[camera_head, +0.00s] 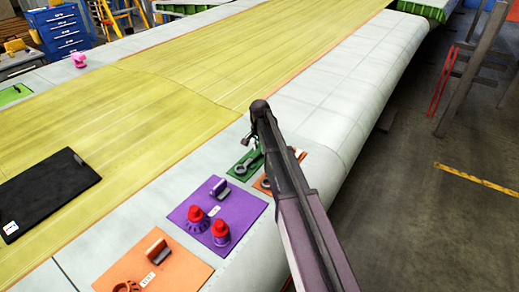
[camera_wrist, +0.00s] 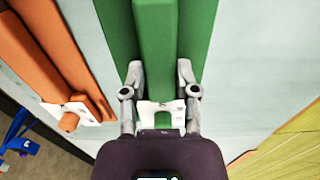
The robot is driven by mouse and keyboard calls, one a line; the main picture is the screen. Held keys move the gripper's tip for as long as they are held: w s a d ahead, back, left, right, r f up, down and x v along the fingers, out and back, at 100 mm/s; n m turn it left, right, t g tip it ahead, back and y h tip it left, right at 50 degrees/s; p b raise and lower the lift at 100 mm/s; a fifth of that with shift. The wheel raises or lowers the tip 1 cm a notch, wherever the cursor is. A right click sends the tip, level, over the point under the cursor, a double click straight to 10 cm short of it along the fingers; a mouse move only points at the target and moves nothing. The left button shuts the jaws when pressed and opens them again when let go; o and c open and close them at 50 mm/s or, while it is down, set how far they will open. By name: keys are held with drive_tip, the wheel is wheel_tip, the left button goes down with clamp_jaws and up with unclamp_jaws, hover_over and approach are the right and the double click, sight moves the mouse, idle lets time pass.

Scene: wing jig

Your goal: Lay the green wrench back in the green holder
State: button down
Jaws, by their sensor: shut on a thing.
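The green wrench (camera_wrist: 162,40) shows in the wrist view as a long green bar running up from between my fingertips. My gripper (camera_wrist: 160,78) is shut on it, one finger on each side. The green holder (camera_wrist: 115,18) is the darker green panel beneath the bar. In the head view the green holder (camera_head: 233,171) lies on the wing's pale border, and my gripper (camera_head: 252,138) is just above its far end. The fingertips are small there. I cannot tell whether the wrench touches the holder.
An orange holder (camera_wrist: 22,62) lies beside the green one. The purple panel (camera_head: 186,213) with red-topped parts and another orange panel (camera_head: 185,275) lie nearer. A black mat (camera_head: 45,190) lies on the yellow wing surface. The wing's edge drops to the floor at right.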

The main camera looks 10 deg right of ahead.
drive_tip(key=shift+c, duration=1.4)
unclamp_jaws()
drive_tip(key=shift+r, duration=0.2)
